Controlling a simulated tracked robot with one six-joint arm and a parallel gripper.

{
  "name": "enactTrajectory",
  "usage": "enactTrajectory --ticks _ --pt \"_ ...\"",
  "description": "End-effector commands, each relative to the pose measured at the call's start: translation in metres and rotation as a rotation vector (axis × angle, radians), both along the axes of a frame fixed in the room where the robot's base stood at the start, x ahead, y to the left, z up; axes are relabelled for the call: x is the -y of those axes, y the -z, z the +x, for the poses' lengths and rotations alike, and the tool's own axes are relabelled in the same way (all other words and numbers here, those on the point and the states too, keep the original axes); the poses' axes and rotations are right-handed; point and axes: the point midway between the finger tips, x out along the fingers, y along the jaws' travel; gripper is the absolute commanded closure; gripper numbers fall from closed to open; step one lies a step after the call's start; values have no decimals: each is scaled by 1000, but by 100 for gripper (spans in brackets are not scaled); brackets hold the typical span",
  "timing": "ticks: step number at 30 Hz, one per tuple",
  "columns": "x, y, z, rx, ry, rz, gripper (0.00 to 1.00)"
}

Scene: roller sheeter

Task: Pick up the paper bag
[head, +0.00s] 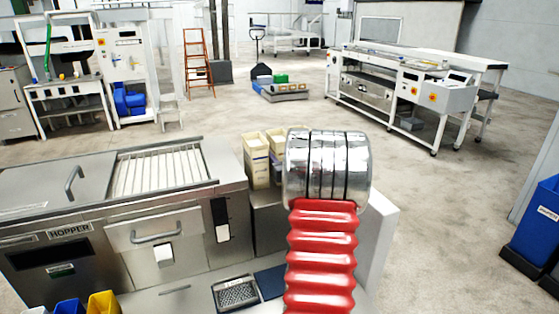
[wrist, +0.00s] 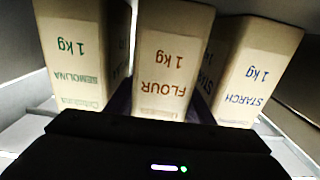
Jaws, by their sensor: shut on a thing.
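Three cream paper bags marked 1 kg stand side by side in the wrist view, their print upside down. The semolina bag (wrist: 80,65) is on the left, the flour bag (wrist: 170,60) in the middle and the starch bag (wrist: 250,70) on the right. My gripper (wrist: 162,101) has its dark fingers on either side of the flour bag and is shut on it. The fingertips are mostly hidden. In the head view pale bags (head: 257,162) show beside my arm, too small to read. My arm hides the gripper there.
The steel hopper machine (head: 165,225) fills the lower left, with a roller bed and a handled front. A black grated tray (head: 236,293) lies near my arm. Blue and yellow bins (head: 103,303) stand at the bottom left. Open floor lies to the right, before a blue bin (head: 535,230).

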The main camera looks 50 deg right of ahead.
Motion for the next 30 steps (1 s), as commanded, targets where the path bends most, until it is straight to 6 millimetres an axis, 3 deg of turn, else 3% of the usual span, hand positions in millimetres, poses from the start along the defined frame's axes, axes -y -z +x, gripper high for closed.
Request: enactTrajectory --ticks 8,14,20,30 --pt "0 -7 1 5 -1 -5 100" --pt "0 -25 1 6 -2 -7 100" --pt "0 -58 1 7 -2 -9 100" --pt "-1 -129 1 6 -2 -11 100"
